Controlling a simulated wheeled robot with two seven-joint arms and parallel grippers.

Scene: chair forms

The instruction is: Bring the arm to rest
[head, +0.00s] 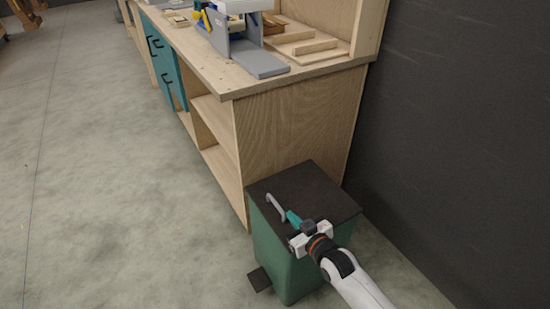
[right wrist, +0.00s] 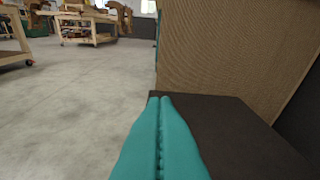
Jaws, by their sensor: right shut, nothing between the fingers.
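My right gripper (head: 292,217) is over the dark lid of a green bin, its teal fingers pointing toward the workbench. In the right wrist view the two teal fingers (right wrist: 160,100) lie side by side, shut with nothing between them. My white right arm comes in from the lower right. My left arm and gripper are not in view.
The green bin (head: 270,254), with a dark flat lid (head: 315,185) and a pedal (head: 259,279), stands at the end of a wooden workbench (head: 290,122). A light grey curved piece (head: 274,206) is at the lid's left side. A dark wall (head: 450,130) is right; open floor (head: 90,180) is left.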

